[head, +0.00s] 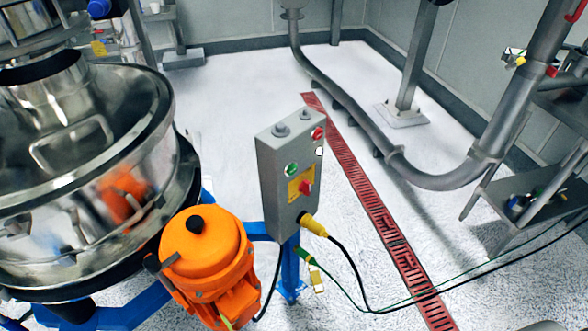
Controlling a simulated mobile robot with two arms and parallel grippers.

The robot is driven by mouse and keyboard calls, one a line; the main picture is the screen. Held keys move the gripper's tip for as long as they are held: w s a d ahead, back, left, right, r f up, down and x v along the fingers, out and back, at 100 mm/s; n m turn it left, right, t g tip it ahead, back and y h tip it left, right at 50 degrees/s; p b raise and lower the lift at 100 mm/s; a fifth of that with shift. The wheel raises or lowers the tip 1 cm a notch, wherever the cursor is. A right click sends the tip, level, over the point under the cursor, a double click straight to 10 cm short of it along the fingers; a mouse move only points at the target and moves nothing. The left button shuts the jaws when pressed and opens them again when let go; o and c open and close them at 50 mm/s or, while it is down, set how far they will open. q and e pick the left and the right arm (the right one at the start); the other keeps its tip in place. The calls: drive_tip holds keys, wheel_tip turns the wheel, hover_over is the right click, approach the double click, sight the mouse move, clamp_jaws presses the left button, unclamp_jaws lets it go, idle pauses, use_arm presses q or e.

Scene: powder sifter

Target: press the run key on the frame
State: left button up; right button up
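A grey control box (265,185) stands on a blue post (290,270) of the sifter's frame, near the middle of the head view. Its front face carries a green button (291,169), which looks like the run key, though I can read no label. A red button (318,133) sits at the upper right of the face, with a small white piece (319,151) below it. A red rotary knob (306,187) sits on a yellow plate (294,190). Nothing touches the box face. Neither of my grippers can be made out in this view.
The steel sifter drum (80,190) fills the left side. An orange motor (208,260) stands close left of the box. A yellow plug (313,225) and black cable (350,265) leave the box's lower right. The floor right of it is open, crossed by a red drain grate (365,190).

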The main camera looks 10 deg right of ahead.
clamp_jaws()
drive_tip(key=shift+d, duration=0.15)
idle(1.1)
